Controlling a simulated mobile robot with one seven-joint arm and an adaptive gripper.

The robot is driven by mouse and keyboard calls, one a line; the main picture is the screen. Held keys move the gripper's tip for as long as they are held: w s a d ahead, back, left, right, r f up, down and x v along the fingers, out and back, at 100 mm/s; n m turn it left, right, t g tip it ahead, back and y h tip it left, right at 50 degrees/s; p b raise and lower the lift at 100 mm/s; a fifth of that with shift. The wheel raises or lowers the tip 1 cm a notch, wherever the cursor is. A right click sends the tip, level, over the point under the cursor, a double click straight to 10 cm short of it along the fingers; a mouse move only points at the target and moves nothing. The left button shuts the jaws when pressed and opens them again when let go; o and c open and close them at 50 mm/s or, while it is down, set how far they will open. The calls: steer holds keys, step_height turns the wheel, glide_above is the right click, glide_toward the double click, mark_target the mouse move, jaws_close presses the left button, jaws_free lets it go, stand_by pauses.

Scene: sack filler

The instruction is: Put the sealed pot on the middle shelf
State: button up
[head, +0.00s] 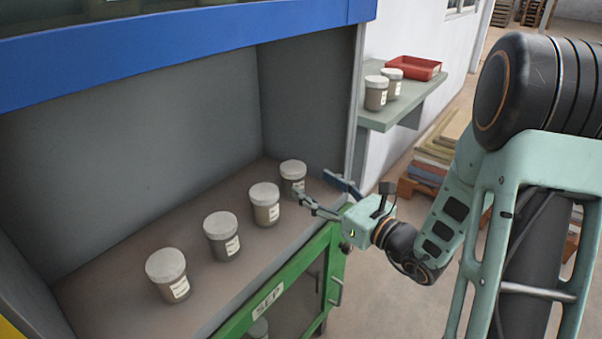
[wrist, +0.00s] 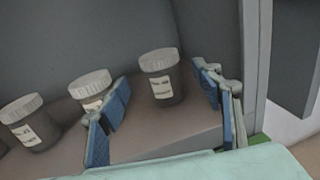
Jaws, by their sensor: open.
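Several grey-brown pots with pale lids and white labels stand upright in a row on the shelf (head: 105,300) of the open cabinet bay. My gripper (head: 313,185) is open and empty at the right end of the bay, with its fingers towards the farthest pot (head: 293,178). In the wrist view that pot (wrist: 162,82) appears between the two fingers, beyond the tips, with a gap to each. The neighbouring pot (head: 265,205) is partly hidden by the left finger in the wrist view. I cannot tell by sight which pot is the sealed one.
A side ledge (head: 400,112) right of the cabinet holds two similar pots (head: 376,93) and a red tray (head: 413,67). The cabinet's right post (head: 356,100) stands close to my gripper.

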steer(key=v, duration=0.3)
steer(key=shift+s+d, duration=0.15)
steer(key=shift+s, duration=0.1)
